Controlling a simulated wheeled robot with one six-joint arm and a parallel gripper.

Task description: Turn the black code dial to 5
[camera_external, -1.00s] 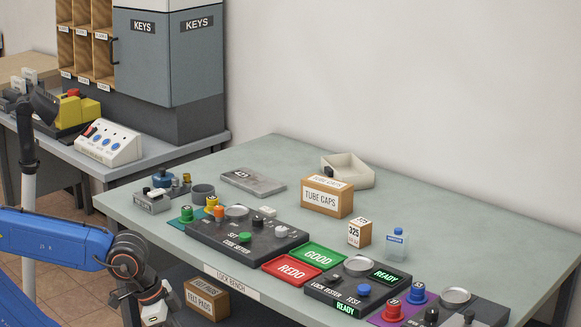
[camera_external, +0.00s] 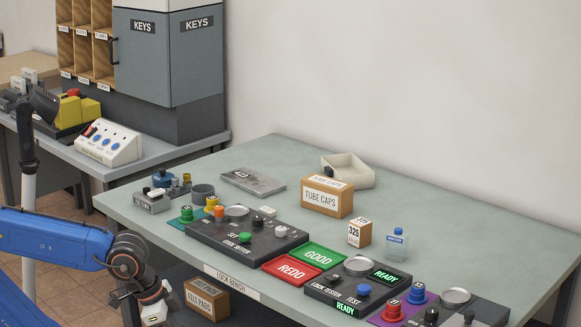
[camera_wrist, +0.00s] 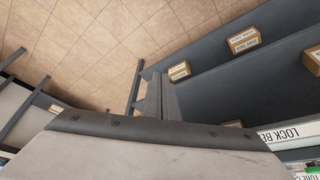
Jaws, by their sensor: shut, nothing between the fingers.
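The dark code setter box (camera_external: 215,245) sits near the front edge of the bench. It has a small black knob (camera_external: 257,220), which looks like the code dial, a green SET button (camera_external: 245,237), a light grey knob (camera_external: 281,231) and a round grey disc (camera_external: 236,212). The dial's number is too small to read. My gripper (camera_wrist: 157,78) shows shut and empty in the wrist view, pointing over the tiled floor beside the bench. In the external view my wrist is low at the bottom left, in front of the bench and apart from the box.
A felt pads box (camera_external: 206,298) is on the shelf below the bench front.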

